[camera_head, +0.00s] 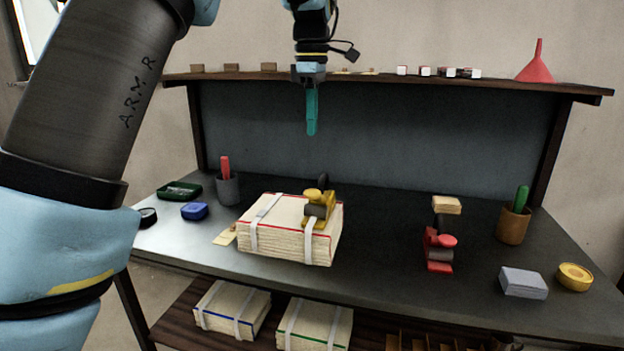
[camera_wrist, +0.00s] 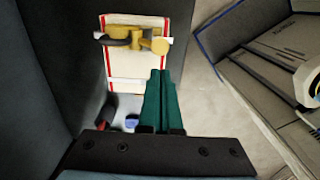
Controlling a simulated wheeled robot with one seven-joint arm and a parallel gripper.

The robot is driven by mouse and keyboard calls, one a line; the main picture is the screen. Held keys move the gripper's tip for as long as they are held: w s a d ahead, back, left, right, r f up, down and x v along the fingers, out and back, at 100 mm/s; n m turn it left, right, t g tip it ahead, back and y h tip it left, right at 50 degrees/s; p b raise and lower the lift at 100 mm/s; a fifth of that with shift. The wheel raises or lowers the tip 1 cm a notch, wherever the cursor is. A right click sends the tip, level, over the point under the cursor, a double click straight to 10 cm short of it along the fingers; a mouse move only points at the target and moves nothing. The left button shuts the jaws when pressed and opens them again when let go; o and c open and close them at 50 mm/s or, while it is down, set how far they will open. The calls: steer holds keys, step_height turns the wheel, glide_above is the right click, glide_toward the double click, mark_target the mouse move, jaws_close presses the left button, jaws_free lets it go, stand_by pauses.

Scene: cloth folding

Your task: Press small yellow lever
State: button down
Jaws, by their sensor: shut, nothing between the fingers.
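A yellow device (camera_head: 318,207) with a round yellow knob, the lever, and a dark part sits on top of a paper stack (camera_head: 290,235) bound with white straps. In the wrist view the yellow device (camera_wrist: 130,39) lies across the stack (camera_wrist: 138,72), its round knob at the right end. My gripper (camera_head: 311,130) hangs in the air above and behind the device, fingers pointing down. Its green fingers (camera_wrist: 163,78) are together and hold nothing. They are apart from the device.
A red device (camera_head: 439,250) with a round red knob stands right on the dark table (camera_head: 380,262). Cups (camera_head: 228,188) (camera_head: 513,226), a blue box (camera_head: 194,211), a grey block (camera_head: 523,282) and a yellow roll (camera_head: 574,277) stand around. A shelf (camera_head: 380,78) spans the back.

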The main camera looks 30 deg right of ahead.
mark_target(310, 194)
step_height(310, 194, down, 13)
steer(key=shift+f+p, duration=0.15)
steer(key=shift+p, duration=0.95)
steer(key=shift+f, duration=0.1)
steer(key=f+t+b, duration=0.1)
steer(key=b, duration=0.1)
steer(key=s+a+f+h+b, duration=0.1)
steer(key=b, duration=0.2)
steer(key=shift+s+a+t+h, duration=0.1)
steer(key=shift+s+t+h, duration=0.05)
steer(key=shift+t+h, duration=0.2)
steer(key=s+a+f+t+h+b, duration=0.1)
steer(key=b, duration=0.2)
steer(key=shift+f+t, duration=0.25)
steer(key=shift+f, duration=0.1)
steer(key=shift+r, duration=0.15)
steer(key=shift+r+p, duration=0.7)
steer(key=shift+p, duration=0.25)
